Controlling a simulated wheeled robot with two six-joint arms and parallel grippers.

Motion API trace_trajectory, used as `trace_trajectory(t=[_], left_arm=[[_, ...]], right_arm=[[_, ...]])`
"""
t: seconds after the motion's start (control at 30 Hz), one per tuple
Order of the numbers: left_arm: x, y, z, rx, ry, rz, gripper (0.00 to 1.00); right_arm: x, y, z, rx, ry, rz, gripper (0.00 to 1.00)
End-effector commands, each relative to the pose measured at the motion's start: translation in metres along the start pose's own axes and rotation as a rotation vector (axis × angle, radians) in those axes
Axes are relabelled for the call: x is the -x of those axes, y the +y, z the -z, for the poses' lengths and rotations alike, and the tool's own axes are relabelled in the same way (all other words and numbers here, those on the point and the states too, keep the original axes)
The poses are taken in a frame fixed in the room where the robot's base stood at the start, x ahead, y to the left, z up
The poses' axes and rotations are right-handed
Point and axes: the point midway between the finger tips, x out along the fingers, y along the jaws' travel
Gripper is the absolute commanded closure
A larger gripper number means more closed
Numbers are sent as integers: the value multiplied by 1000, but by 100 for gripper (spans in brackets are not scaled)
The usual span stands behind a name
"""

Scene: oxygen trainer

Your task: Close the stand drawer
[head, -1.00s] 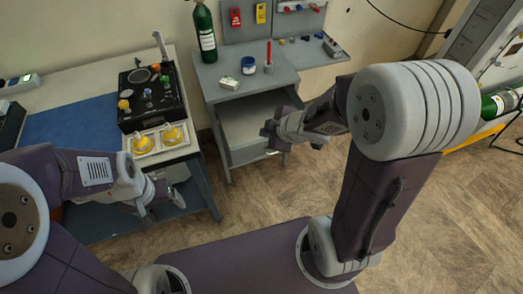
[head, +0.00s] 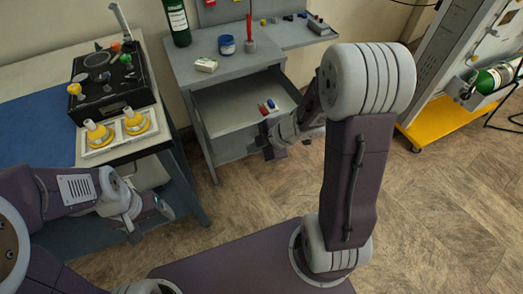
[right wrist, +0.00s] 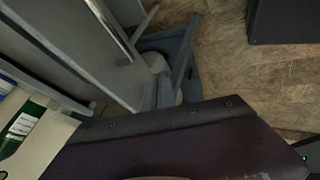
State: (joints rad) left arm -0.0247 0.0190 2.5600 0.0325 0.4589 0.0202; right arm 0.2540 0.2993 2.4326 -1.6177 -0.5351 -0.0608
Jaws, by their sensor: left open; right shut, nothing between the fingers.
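The grey stand (head: 187,72) is at the upper middle of the head view. My left gripper (head: 150,212) is open and empty, low at the left beside the bench, away from the stand.
On the stand top are a blue jar (head: 226,45), a white box (head: 206,65) and a red rod in a holder (head: 250,40). A bench with a black device (head: 108,90) and yellow-capped parts (head: 135,123) is at left. A yellow-based cart (head: 440,122) is at right.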

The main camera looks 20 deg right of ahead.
Motion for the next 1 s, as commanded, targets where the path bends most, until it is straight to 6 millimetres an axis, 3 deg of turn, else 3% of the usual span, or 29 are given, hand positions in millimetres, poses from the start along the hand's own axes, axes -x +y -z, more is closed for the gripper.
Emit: trace_trajectory(t=[0.07,0.3,0.77,1.0], left_arm=[[-18,0,-2,0,0,0,20],[-8,0,-1,0,0,0,20],[-8,0,-1,0,0,0,20],[10,0,1,0,0,0,20]], right_arm=[[-23,-4,-3,2,0,2,100],[-32,30,0,2,0,0,100],[-35,36,0,0,-1,0,100],[-38,51,2,-1,-1,1,100]])
